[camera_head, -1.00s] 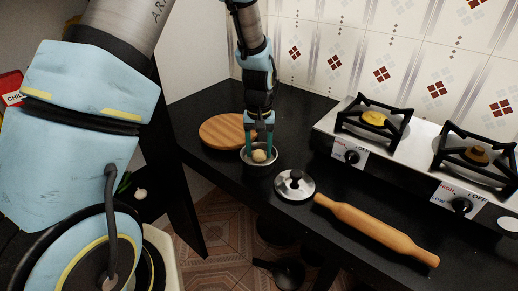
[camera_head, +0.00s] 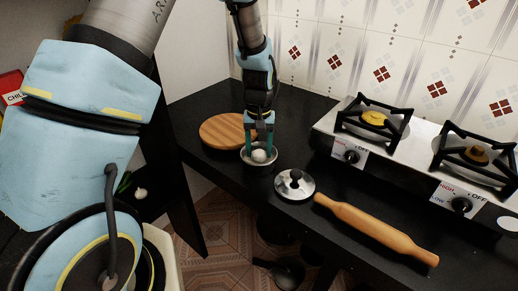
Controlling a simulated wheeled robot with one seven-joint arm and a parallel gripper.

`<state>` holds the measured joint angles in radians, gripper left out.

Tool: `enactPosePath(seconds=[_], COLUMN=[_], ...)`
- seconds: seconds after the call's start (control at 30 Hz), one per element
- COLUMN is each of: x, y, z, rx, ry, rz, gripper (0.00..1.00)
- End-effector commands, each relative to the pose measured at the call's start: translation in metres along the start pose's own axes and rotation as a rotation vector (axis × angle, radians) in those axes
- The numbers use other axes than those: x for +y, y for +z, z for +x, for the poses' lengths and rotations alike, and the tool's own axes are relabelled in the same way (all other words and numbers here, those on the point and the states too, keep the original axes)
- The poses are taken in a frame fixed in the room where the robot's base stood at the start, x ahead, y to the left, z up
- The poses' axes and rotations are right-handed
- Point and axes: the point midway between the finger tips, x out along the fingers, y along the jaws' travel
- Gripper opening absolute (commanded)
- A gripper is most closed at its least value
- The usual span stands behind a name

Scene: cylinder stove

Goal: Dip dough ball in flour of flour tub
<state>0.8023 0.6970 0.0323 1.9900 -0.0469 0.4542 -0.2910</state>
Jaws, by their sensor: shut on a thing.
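The flour tub (camera_head: 245,162) is a small round metal bowl on the black counter, in front of the wooden board. The dough ball (camera_head: 259,156) looks whitish and sits inside the tub's rim, low between my fingers. My gripper (camera_head: 258,150) points down into the tub, with its teal fingers on either side of the ball, shut on it. The flour itself cannot be made out, and the fingertips are partly hidden by the ball and the rim.
A round wooden board (camera_head: 222,131) lies behind the tub. A metal lid (camera_head: 295,186) with a dark knob lies to its right. A rolling pin (camera_head: 375,228) lies along the front edge. A two-burner stove (camera_head: 410,135) stands at the right.

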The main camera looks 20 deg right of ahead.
Motion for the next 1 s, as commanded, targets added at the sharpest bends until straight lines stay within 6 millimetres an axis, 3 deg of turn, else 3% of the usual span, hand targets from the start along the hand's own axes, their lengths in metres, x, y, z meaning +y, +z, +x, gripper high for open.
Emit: enactPosePath(seconds=[0.17,1.0], x=[0.0,0.0], y=[0.001,0.0], z=[-0.005,-0.069], rx=[-0.002,-0.001], ry=[-0.001,0.0], rz=[0.0,0.0], gripper=[0.14,0.14])
